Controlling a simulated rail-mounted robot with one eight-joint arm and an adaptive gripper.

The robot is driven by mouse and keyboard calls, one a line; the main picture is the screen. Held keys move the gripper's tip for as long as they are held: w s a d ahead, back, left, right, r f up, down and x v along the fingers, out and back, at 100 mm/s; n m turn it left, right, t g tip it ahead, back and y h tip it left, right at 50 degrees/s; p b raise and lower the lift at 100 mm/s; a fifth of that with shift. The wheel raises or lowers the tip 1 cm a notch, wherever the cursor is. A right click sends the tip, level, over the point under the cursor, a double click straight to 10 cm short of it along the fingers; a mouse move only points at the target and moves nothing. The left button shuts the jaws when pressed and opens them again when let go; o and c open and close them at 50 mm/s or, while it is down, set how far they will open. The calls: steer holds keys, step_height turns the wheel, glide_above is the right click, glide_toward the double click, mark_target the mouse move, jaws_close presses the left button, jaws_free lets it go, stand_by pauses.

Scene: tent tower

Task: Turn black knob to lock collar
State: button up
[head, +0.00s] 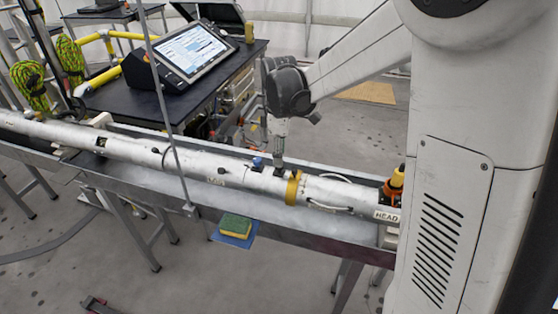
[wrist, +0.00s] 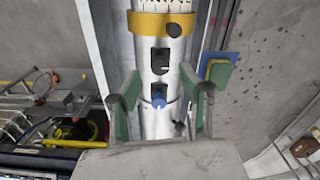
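A long silver tube (head: 215,170) lies in a metal trough, with a yellow collar band (head: 293,187) around it; the collar also shows in the wrist view (wrist: 150,23). A black knob (wrist: 174,30) sits on the collar band. A blue knob (head: 258,163) stands on the tube left of the band; it appears between my fingers in the wrist view (wrist: 158,101). A dark rectangular slot (wrist: 159,61) lies between band and blue knob. My gripper (head: 279,168) points down over the tube, just left of the band. Its green-padded fingers are apart, with nothing held. Contact with the tube is unclear.
The trough (head: 150,165) runs under the tube. A thin upright rod (head: 165,100) stands in front of the tube. A green and yellow sponge (head: 236,225) lies on a blue plate at the trough's front edge. A dark table with a tablet screen (head: 190,48) stands behind.

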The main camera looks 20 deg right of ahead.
steer(key=shift+f, duration=1.6)
jaws_close()
